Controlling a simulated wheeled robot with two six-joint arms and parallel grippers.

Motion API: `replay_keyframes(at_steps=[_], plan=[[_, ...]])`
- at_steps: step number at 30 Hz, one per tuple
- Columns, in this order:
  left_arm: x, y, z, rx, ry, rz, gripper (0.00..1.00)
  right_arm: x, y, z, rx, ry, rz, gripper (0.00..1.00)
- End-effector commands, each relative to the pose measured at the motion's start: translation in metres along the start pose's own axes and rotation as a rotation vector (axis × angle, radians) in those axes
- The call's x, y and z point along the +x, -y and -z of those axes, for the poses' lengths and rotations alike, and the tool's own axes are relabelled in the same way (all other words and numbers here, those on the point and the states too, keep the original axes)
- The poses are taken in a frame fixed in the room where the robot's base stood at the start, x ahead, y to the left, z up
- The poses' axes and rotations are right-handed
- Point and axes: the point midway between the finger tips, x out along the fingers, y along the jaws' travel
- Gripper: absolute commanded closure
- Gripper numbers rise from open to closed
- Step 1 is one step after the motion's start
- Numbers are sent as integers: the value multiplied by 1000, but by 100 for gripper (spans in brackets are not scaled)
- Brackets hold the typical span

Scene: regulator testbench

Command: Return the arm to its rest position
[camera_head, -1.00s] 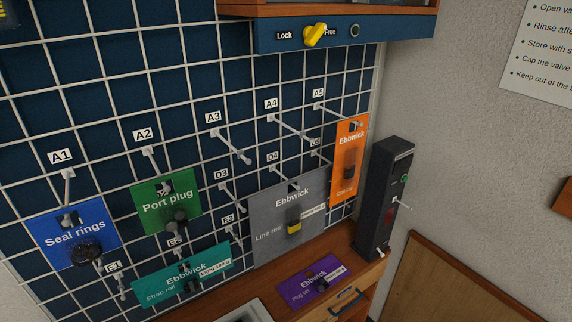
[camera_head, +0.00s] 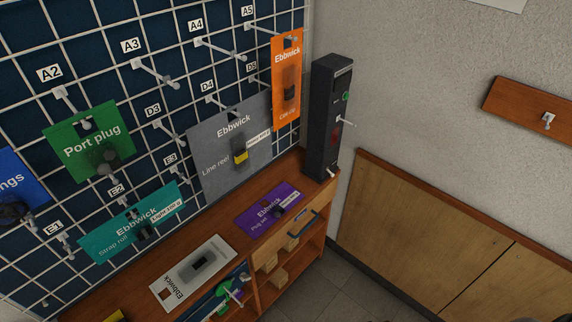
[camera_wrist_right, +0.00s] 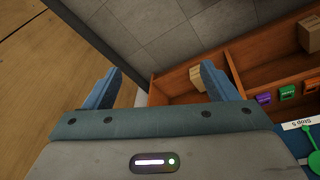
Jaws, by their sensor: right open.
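My right gripper (camera_wrist_right: 160,88) shows in the right wrist view, its two blue fingers wide apart with nothing between them. Beyond the fingers are the grey tiled floor and a wooden shelf unit. Neither gripper nor arm shows in the head view. My left gripper is not seen in any view.
A wire grid (camera_head: 100,30) holds hanging packs, among them a green Port plug pack (camera_head: 95,152) and an orange pack (camera_head: 286,80). A purple pack (camera_head: 270,210) and a white pack (camera_head: 193,272) lie on the wooden bench (camera_head: 225,235). A black upright box (camera_head: 328,120) stands at its end.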

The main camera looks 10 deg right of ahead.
Motion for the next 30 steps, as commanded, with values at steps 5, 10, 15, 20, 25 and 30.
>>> replay_keyframes(at_steps=[5,10,15,20,25,30], plan=[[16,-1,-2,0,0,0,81,97,4,-61,8,45,3,20],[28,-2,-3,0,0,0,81,166,8,-128,15,78,6,20],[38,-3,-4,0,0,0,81,210,14,-198,21,109,9,20],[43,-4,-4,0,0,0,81,228,18,-242,24,125,12,20],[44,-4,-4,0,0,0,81,232,19,-261,25,130,13,20],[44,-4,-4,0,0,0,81,231,19,-262,25,130,12,20]])
